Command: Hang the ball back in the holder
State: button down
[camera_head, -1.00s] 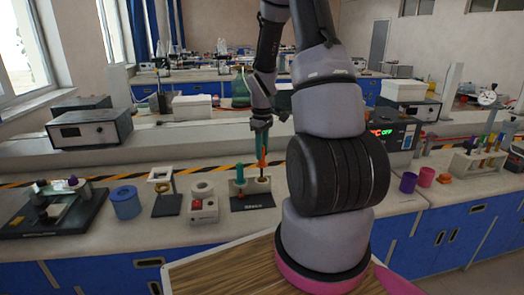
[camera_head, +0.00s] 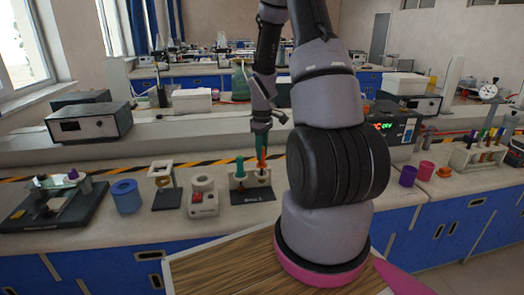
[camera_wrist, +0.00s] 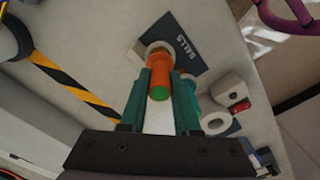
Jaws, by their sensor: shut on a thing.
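The holder is a small white stand on a dark base marked "BALLS" (camera_head: 253,196), on the bench left of my arm. In the wrist view its dark labelled plate (camera_wrist: 186,44) lies beyond my fingers. My gripper (camera_head: 262,142) is shut on an orange handle-like piece with a green end (camera_wrist: 159,77), upright over the right side of the holder. Its lower end is at or inside the holder's pale ring (camera_wrist: 146,50); I cannot tell whether it is seated. No ball shape shows clearly. A green piece (camera_head: 240,167) stands on the left of the holder.
A purple cup (camera_head: 408,176) and a test-tube rack (camera_head: 472,158) are to the right. The bench front is mostly clear.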

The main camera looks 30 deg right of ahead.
jog(key=shift+f, duration=1.35)
jog(key=shift+c, duration=0.8)
grip_release()
jog(key=shift+r, duration=3.55)
